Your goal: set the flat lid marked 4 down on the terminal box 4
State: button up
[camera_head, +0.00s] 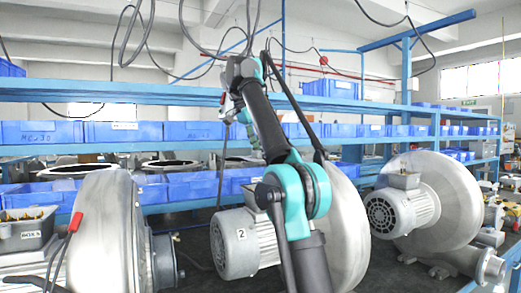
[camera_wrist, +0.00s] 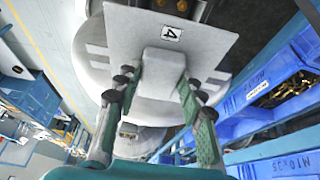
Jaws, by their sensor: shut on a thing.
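The flat lid (camera_wrist: 120,32) is a pale grey plate with a 4 label and a raised block (camera_wrist: 165,62) at its near edge. My gripper (camera_wrist: 160,88) is shut on that block in the wrist view, with a finger on each side. Beyond the lid's far edge, partly hidden, is an open fitting with brassy parts (camera_wrist: 183,6); I cannot tell whether it is terminal box 4. The lid covers much of a rounded grey machine body below it; I cannot tell the gap between them. In the head view, my arm hides the lid, and no box marked 4 is readable.
A blower with motor marked 2 (camera_head: 241,243) stands behind my arm. Another blower (camera_head: 440,205) is at the right and one (camera_head: 105,235) at the left. Blue bins (camera_wrist: 275,90) on shelving lie right in the wrist view.

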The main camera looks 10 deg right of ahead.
aim_at(253, 158)
jog(key=shift+f, duration=4.05)
jog(key=shift+f, duration=0.9)
jog(key=o, duration=1.3)
jog(key=shift+o, duration=0.2)
jog(key=v, duration=1.1)
jog(key=shift+d, duration=0.1)
jog(key=shift+s+r, duration=0.1)
jog(key=shift+r, duration=0.35)
jog(key=shift+s, duration=0.1)
